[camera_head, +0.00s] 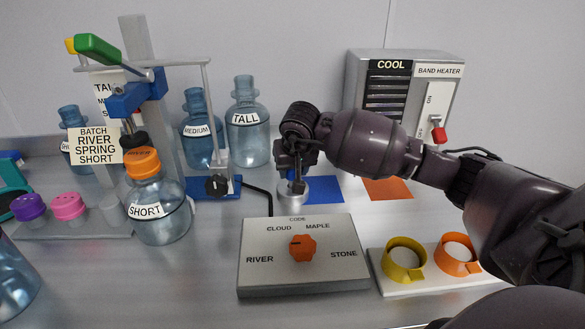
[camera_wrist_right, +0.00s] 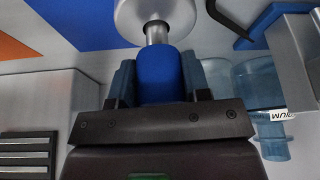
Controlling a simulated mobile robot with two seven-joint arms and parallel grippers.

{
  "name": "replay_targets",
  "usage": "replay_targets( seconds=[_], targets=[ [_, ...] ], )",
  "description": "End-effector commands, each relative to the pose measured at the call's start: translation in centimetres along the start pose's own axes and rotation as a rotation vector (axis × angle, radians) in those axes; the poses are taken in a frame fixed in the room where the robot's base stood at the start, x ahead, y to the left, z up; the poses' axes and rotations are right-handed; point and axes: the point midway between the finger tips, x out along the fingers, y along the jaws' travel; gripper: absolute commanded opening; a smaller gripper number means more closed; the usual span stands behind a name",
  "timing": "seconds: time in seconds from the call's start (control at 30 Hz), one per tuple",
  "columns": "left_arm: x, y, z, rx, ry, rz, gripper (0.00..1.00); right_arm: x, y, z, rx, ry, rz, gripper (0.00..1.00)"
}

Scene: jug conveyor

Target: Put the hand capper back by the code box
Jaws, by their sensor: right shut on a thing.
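The hand capper has a blue handle and a round silver metal head (camera_head: 293,196). My right gripper (camera_head: 296,165) is shut on its blue handle (camera_wrist_right: 158,75), with the metal head down. The head is at the left part of the blue mat (camera_head: 325,189), behind the code box; I cannot tell if it touches the mat. In the right wrist view, the handle sits between both fingers. The code box (camera_head: 260,275) is grey with an orange knob (camera_head: 302,246) and names around it. My left gripper is not in view.
Left of the capper stands a capping press (camera_head: 125,98) over a SHORT jug (camera_head: 158,222) with an orange cap. TALL (camera_head: 249,135) and MEDIUM (camera_head: 197,140) jugs stand behind. A band heater (camera_head: 437,90) stands at the back right. Yellow (camera_head: 405,270) and orange (camera_head: 462,268) rings sit front right.

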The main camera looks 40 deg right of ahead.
Motion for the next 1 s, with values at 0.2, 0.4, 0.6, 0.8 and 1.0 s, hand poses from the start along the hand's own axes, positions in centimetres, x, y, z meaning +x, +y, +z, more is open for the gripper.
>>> replay_targets(
  seconds=[0.2, 0.4, 0.6, 0.8, 1.0],
  targets=[
    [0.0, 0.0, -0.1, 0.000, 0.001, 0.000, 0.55, -0.1, 0.0, -0.1, 0.001, 0.003, -0.001, 0.15],
    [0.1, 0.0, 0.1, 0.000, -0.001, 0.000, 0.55, 0.1, 0.0, 0.0, 0.001, 0.002, -0.001, 0.56],
    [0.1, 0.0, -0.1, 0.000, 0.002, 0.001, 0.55, 0.1, 0.0, 0.0, 0.001, 0.002, -0.001, 0.69],
    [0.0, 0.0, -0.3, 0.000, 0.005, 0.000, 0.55, -0.1, 0.0, -0.1, 0.001, 0.002, -0.001, 0.69],
    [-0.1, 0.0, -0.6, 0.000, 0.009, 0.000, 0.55, -2.2, 0.1, -0.3, 0.000, 0.007, 0.000, 0.69]
  ],
)
